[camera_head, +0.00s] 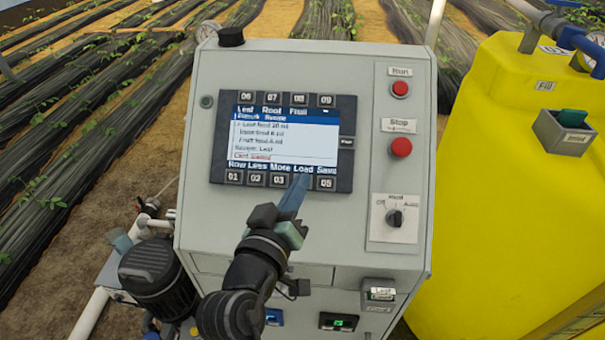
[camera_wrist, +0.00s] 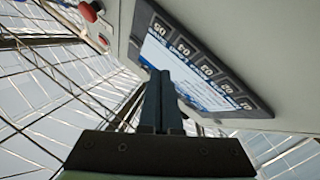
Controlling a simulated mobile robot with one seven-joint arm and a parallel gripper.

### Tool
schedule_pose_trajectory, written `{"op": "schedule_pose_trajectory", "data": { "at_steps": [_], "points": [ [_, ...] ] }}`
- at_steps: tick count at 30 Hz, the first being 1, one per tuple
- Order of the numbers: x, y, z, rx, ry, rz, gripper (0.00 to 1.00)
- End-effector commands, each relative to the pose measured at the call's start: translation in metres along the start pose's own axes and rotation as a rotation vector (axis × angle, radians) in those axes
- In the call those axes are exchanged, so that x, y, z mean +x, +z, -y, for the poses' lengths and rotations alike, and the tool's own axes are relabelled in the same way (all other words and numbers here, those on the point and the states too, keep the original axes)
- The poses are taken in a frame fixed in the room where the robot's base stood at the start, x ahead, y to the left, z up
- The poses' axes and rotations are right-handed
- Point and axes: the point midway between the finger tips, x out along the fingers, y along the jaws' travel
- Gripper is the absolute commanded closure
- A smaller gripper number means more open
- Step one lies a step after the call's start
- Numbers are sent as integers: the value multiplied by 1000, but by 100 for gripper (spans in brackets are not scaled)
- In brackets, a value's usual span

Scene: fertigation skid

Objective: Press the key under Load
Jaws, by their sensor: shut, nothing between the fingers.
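The control panel screen (camera_head: 285,135) shows the labels Row, Less, More, Load and Save along its bottom edge, with a row of keys below. The key under Load is hidden in the head view behind my gripper (camera_head: 301,180). In the wrist view, the second key from the 05 end (camera_wrist: 183,47) is in sight, and by its place in the row it is the Load key. My gripper is shut and empty, its blue fingertips (camera_wrist: 160,76) at the panel's lower edge. I cannot tell whether the tips touch the key.
Key 03 (camera_head: 279,181) and key 05 (camera_head: 326,184) flank the fingertips closely. A red Run button (camera_head: 400,88), a red Stop button (camera_head: 401,147) and a rotary switch (camera_head: 394,218) are on the cabinet's right side. A yellow tank (camera_head: 480,190) stands to the right.

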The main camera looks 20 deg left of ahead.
Motion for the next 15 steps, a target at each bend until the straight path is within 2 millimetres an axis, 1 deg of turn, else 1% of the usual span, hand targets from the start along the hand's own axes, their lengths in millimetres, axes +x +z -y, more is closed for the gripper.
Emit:
{"op": "schedule_pose_trajectory", "data": {
  "at_steps": [1,6,15],
  "points": [
    [-4,-6,-4,1,-1,0,100],
    [-13,-11,-10,0,0,-1,100],
    [-15,-11,-11,-1,0,0,100]
  ]
}}
